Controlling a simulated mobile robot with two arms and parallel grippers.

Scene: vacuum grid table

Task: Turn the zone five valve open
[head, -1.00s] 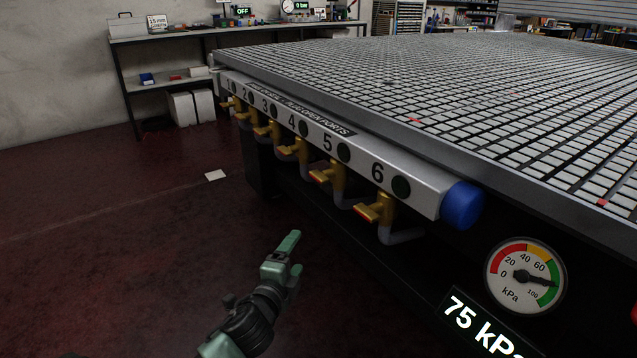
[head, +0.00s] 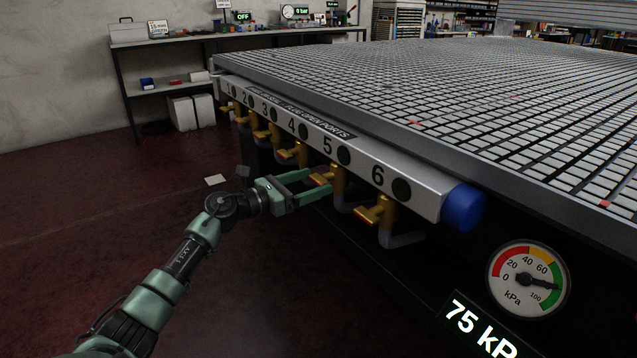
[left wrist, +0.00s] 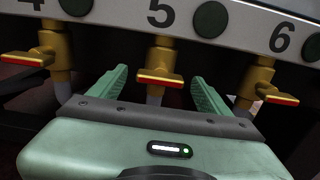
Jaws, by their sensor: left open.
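The zone five valve is a brass valve (head: 338,181) under the number 5 on the manifold bar (head: 360,165). In the left wrist view its red-edged handle (left wrist: 159,77) points out toward me, between the two fingers. My left gripper (head: 305,188) is open, with its green fingers reaching to either side of the handle. I see no finger closed on it; whether one touches it cannot be told. In the left wrist view the gripper (left wrist: 158,88) has a finger left and right of the valve. My right gripper is not in view.
The zone six valve (head: 383,211) stands close on the right and the zone four valve (head: 300,152) on the left. The grid table (head: 400,85) overhangs above. A gauge (head: 527,278) and a 75 kPa display (head: 480,325) are at lower right.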

